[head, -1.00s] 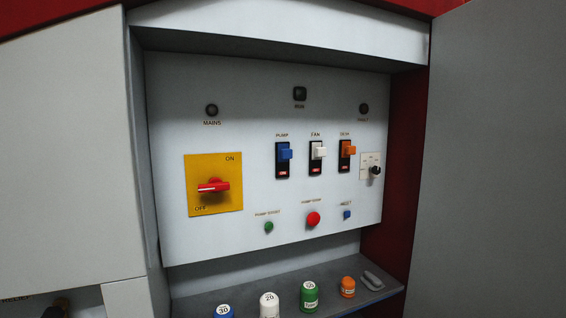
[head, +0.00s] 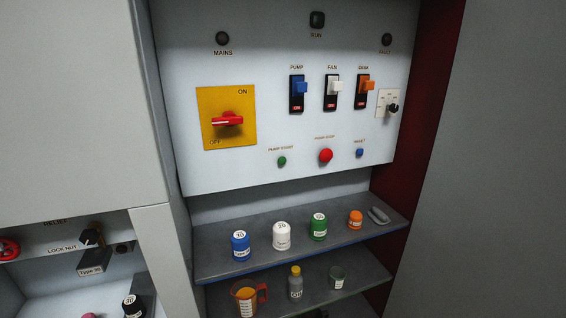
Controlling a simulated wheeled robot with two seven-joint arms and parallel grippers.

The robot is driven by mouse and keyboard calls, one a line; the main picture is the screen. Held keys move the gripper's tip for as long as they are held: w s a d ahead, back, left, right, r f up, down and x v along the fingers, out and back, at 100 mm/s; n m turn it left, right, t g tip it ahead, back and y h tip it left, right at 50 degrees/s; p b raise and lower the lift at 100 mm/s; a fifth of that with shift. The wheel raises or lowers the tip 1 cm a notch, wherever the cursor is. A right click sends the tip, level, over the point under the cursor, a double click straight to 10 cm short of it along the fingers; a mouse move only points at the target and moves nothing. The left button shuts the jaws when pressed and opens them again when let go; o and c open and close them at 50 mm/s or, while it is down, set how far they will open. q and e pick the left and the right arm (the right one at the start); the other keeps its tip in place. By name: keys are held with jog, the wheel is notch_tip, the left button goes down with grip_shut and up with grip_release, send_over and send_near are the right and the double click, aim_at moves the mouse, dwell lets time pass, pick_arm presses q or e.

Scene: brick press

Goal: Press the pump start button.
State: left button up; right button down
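The pump start button (head: 282,161) is a small green button low on the pale control panel (head: 220,174), under its printed label. The red pump stop button (head: 326,156) is to its right, and the small blue reset button (head: 360,153) is further right. Neither of my grippers shows in the head view, and nothing touches the green button.
A red-handled mains switch (head: 227,119) sits on a yellow plate. Blue, white and orange rocker switches are above the buttons. A shelf (head: 222,268) below holds a blue container (head: 241,246) and other containers. A grey door (head: 495,170) stands at right.

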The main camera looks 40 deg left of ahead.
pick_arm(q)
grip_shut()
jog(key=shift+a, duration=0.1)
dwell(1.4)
